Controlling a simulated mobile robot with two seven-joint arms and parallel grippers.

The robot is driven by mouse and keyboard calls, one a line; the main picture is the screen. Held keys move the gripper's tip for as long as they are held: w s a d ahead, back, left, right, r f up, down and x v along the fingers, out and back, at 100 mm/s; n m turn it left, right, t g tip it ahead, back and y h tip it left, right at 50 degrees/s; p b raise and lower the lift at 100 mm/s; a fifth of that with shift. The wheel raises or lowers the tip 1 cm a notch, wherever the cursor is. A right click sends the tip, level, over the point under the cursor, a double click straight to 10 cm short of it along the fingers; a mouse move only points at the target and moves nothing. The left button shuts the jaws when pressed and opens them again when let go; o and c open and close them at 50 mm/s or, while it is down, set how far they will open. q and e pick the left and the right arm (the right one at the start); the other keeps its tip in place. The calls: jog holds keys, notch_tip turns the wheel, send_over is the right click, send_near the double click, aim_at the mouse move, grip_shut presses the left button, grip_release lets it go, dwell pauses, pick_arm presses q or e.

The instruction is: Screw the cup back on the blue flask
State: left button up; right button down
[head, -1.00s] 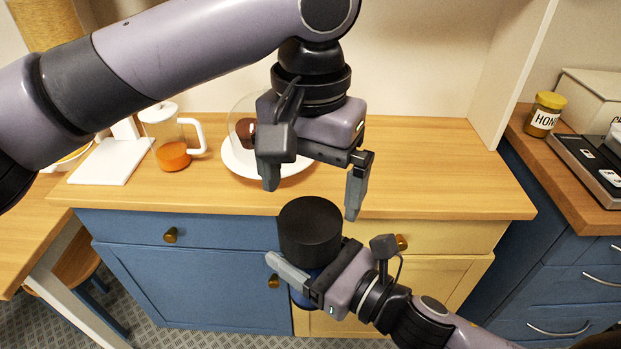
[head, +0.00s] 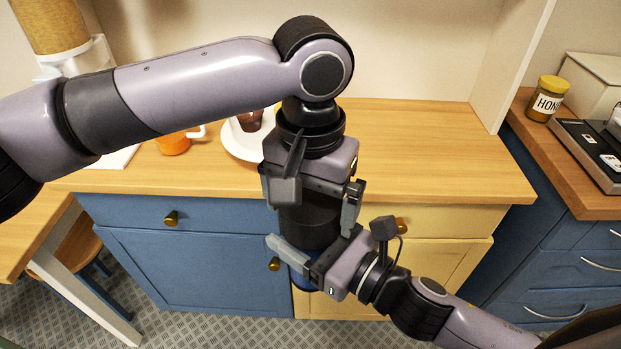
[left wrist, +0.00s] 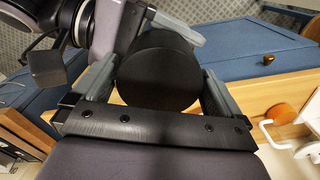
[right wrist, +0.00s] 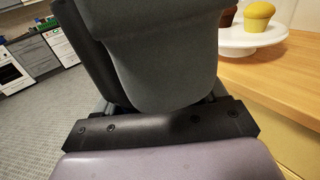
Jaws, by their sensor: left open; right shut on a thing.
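The black cup (head: 308,226) sits upright above the blue flask (head: 302,283), in front of the counter; whether it is threaded on is hidden. My right gripper (head: 312,257) is shut on the blue flask below the cup, and only a little blue shows past it. My left gripper (head: 312,203) points down over the cup and is open. In the left wrist view the cup's round top (left wrist: 158,75) lies between the left fingers, one on each side, with contact unclear. In the right wrist view a large dark grey shape blocks the middle, and the flask cannot be made out.
The wooden counter (head: 430,150) is mostly clear on the right. At its back left are a white cake plate (head: 240,145) and a jug with orange drink (head: 173,144), partly behind my left arm. A honey jar (head: 546,98) stands on the right-hand counter.

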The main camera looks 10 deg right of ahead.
pick_arm(q)
jog(key=shift+f, duration=0.6)
jog(key=c, duration=0.9)
jog(key=m, duration=0.6)
jog(key=shift+m, duration=0.3)
jog(key=shift+c, duration=0.2)
jog(key=m, duration=0.4)
jog(key=shift+m, duration=0.3)
jog(key=m, duration=0.3)
jog(key=shift+m, duration=0.3)
jog(key=o, duration=0.9)
jog(key=shift+o, duration=0.2)
